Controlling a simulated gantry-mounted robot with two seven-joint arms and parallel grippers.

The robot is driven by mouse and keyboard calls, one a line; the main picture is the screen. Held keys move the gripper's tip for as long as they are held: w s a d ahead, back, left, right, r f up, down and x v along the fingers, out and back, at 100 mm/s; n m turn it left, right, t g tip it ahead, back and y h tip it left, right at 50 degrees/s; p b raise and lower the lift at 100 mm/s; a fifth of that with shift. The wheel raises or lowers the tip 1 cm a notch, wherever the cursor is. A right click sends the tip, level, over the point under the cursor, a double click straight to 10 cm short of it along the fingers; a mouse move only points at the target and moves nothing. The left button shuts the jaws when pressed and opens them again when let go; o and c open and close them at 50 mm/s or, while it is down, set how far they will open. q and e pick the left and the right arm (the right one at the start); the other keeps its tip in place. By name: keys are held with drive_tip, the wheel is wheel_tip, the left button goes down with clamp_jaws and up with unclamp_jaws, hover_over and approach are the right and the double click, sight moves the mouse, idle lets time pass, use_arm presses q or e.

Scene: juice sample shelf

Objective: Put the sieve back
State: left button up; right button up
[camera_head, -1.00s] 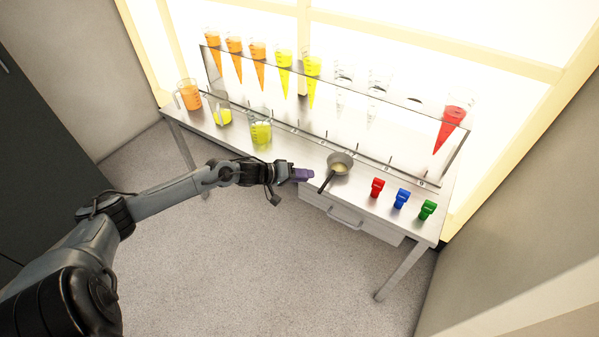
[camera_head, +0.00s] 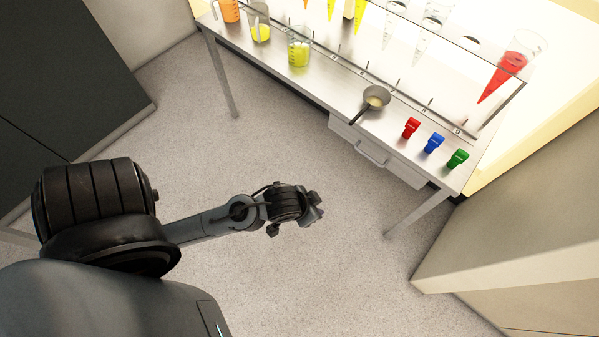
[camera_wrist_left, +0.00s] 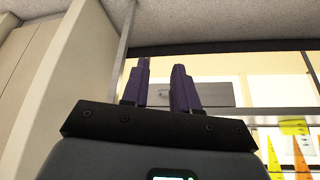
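The sieve (camera_head: 377,96), a small grey pan shape with a pale inside, rests on the metal table near its front edge. Its dark handle points to the lower left, over the front edge. My left gripper (camera_head: 316,206) is over the floor in front of the table, well apart from the sieve. In the left wrist view its two purple fingers (camera_wrist_left: 161,70) stand apart with nothing between them. The sieve cannot be made out in the left wrist view. My right gripper is not in view.
Red (camera_head: 411,128), blue (camera_head: 433,143) and green (camera_head: 457,159) objects stand on the table right of the sieve. Beakers of yellow juice (camera_head: 299,50) stand to the left. A clear rack (camera_head: 470,62) holding cones runs behind. A drawer (camera_head: 372,150) is below the sieve. Open floor surrounds my gripper.

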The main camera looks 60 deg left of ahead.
use_arm(q)
drive_tip(key=s+d+r+m+g, duration=0.1)
drive_tip(key=s+r+g, duration=0.1)
drive_tip(key=s, duration=0.3)
drive_tip(key=shift+s+d+r+m, duration=0.2)
drive_tip(key=shift+d+m, duration=0.1)
drive_tip(key=shift+d, duration=0.1)
wheel_tip(320, 180, up, 42)
drive_tip(key=p, duration=4.2)
drive_tip(key=shift+f, duration=0.1)
